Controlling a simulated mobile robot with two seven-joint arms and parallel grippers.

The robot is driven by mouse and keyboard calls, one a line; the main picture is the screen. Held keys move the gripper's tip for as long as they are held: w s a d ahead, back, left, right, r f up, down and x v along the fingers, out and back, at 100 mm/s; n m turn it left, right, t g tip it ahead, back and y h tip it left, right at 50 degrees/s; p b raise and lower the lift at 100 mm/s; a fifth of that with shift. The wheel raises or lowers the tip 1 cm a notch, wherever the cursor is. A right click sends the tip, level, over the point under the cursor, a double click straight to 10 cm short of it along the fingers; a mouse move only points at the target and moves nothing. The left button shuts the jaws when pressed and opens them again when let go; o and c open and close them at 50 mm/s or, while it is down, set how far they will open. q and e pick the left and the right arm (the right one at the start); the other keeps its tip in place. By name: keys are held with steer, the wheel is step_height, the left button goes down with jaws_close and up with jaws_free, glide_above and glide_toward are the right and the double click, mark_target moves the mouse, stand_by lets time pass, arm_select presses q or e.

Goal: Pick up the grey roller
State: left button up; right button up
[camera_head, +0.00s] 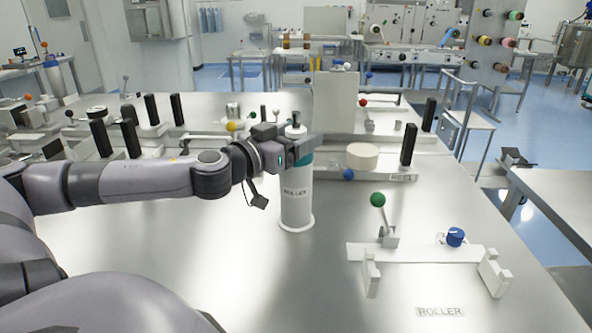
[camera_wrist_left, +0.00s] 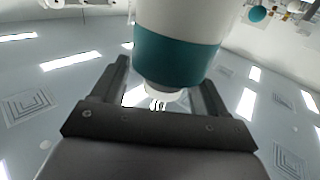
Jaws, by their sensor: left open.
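The roller (camera_head: 298,185) stands upright on a round white foot on the metal table. It looks whitish rather than grey, with a teal band near the top, a dark-tipped end and a label reading "ROLLER". My left gripper (camera_head: 308,150) is open at the height of the teal band, its fingers pointing right. In the left wrist view the roller's teal band (camera_wrist_left: 178,58) and pale end lie between or just ahead of the two fingers (camera_wrist_left: 160,95). I cannot tell whether they touch it. My right gripper is not in view.
A cream reel (camera_head: 362,156) lies behind. Black posts and fixtures fill the back left. The front middle table is clear.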

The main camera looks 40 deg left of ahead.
arm_select(q)
steer(key=shift+w+a+r, duration=0.15)
steer(key=shift+w, duration=0.25)
steer(key=shift+w+a+p, duration=0.1)
steer(key=shift+a+p, duration=0.05)
steer(key=shift+p, duration=0.15)
steer(key=c, duration=1.2)
jaws_close()
steer(key=shift+r, duration=0.15)
